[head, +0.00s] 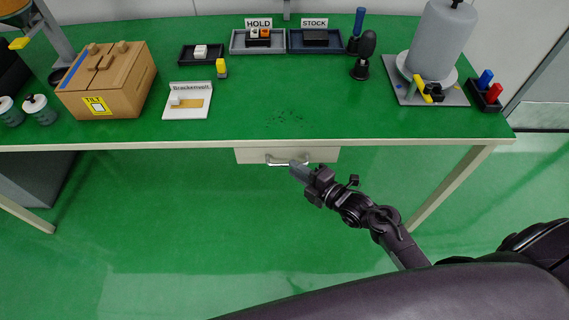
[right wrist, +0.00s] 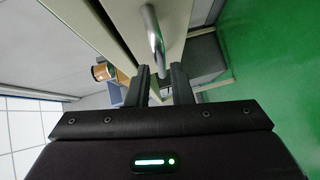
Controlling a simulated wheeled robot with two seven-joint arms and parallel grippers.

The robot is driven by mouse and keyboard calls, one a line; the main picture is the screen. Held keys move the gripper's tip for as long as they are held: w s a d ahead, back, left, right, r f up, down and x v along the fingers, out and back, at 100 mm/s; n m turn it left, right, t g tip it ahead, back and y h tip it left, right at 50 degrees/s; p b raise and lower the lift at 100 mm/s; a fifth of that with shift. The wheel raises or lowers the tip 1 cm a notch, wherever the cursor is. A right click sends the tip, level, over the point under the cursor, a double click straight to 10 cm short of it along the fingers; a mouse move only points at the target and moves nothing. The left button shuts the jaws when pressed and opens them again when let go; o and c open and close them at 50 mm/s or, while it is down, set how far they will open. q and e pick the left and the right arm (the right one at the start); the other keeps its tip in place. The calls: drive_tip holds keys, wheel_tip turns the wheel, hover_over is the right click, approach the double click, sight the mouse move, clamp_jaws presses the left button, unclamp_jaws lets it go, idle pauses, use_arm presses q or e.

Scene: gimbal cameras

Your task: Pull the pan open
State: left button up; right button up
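The pan is a shallow pale drawer (head: 244,156) under the front edge of the green table. It looks shut, its front in line with the table edge. A curved metal handle (head: 276,162) is on its front. In the right wrist view the handle (right wrist: 153,35) runs down toward the gap between my fingers. My right gripper (head: 296,169) is at the right end of the handle in the head view. Its fingers (right wrist: 160,72) stand apart with a gap between them. I cannot tell whether they touch the handle. My left gripper is not in view.
The green table (head: 330,110) holds a cardboard box (head: 120,100), a sign board (head: 187,112), labelled trays (head: 258,48) and a grey cylinder on a stand (head: 440,40). Table legs (head: 450,185) stand either side. The floor (head: 150,220) before the drawer is clear.

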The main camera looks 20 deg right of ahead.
drive_tip(key=x, duration=0.4)
clamp_jaws()
